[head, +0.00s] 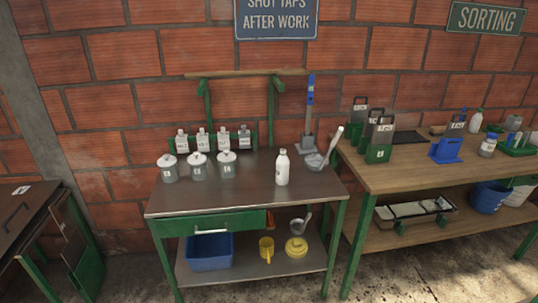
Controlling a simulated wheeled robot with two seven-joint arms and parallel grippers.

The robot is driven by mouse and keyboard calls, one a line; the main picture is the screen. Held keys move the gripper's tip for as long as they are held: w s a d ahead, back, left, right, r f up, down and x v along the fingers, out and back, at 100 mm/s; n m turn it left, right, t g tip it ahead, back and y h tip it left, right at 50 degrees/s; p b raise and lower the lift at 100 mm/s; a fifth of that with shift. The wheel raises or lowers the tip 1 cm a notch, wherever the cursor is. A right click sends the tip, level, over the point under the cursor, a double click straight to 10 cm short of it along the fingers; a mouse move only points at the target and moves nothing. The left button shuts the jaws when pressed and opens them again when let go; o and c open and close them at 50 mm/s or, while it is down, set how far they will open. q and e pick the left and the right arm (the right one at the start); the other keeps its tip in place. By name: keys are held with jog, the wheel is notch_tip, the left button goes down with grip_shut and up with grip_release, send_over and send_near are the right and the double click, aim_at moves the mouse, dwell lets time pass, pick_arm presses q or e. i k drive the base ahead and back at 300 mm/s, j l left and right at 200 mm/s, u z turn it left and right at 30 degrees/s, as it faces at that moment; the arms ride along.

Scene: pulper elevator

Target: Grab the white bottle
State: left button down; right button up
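A white bottle (282,168) with a pale cap and a small label stands upright on the dark metal top of the green-framed table (196,205), right of its middle. Nothing touches it. A second, smaller white bottle (476,121) stands at the back of the wooden table on the right. Neither of my grippers shows in the head view.
Lidded jars (196,167) stand left of the white bottle, with several small labelled bottles (223,140) behind. A glass bowl with a pestle (316,161) sits to its right. The wooden table (400,178) adjoins on the right. The metal top's front is clear.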

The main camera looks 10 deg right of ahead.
aim_at(282, 163)
jog(key=i+l+z, duration=0.2)
jog(key=i, duration=0.35)
jog(key=i+l+z, duration=0.2)
jog(key=i, duration=0.4)
